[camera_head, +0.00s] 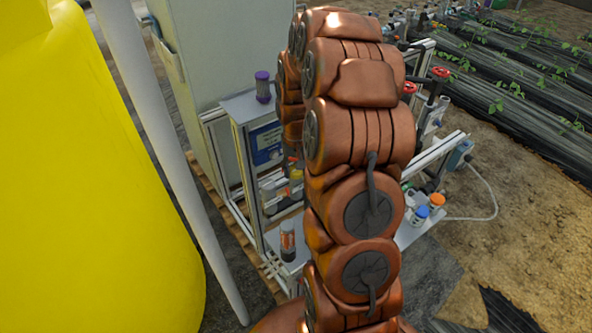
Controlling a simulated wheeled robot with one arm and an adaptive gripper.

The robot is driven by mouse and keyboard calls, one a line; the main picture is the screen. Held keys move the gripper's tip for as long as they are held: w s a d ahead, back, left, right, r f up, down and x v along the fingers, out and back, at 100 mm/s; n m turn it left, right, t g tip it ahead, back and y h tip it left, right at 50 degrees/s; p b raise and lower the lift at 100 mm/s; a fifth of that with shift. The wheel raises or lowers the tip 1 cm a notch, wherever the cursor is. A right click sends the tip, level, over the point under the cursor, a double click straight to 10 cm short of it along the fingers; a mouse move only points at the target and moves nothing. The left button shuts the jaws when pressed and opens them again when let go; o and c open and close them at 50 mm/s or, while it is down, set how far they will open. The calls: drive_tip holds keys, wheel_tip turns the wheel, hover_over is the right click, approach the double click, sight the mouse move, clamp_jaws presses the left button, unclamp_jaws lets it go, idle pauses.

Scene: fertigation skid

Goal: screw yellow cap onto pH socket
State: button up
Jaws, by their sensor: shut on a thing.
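My copper arm fills the middle of the view and hides much of the skid. A small part of my gripper (293,152) shows at the arm's left edge, pointing down in front of the skid's frame. It is shut, and a small yellow cap (297,174) shows just below it, at the fingertips. The fingers are mostly hidden and small. The pH socket cannot be made out; the fittings under the cap are too small and partly covered by my arm. I cannot tell whether the cap touches a socket.
A purple-capped bottle (262,86) stands on the cabinet above a blue panel (266,143). A dark bottle with an orange label (288,241) stands on the lower shelf. Blue-capped (422,212) and orange-capped (437,200) bottles stand right. A yellow tank (90,180) and pole (170,140) bound the left.

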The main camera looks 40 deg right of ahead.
drive_tip(key=shift+m+b, duration=0.3)
drive_tip(key=shift+m, duration=0.6)
drive_tip(key=shift+f, duration=0.1)
drive_tip(key=shift+m+b, duration=0.4)
drive_tip(key=shift+m, duration=1.1)
drive_tip(key=shift+m+b, duration=0.45)
drive_tip(key=shift+m, duration=1.05)
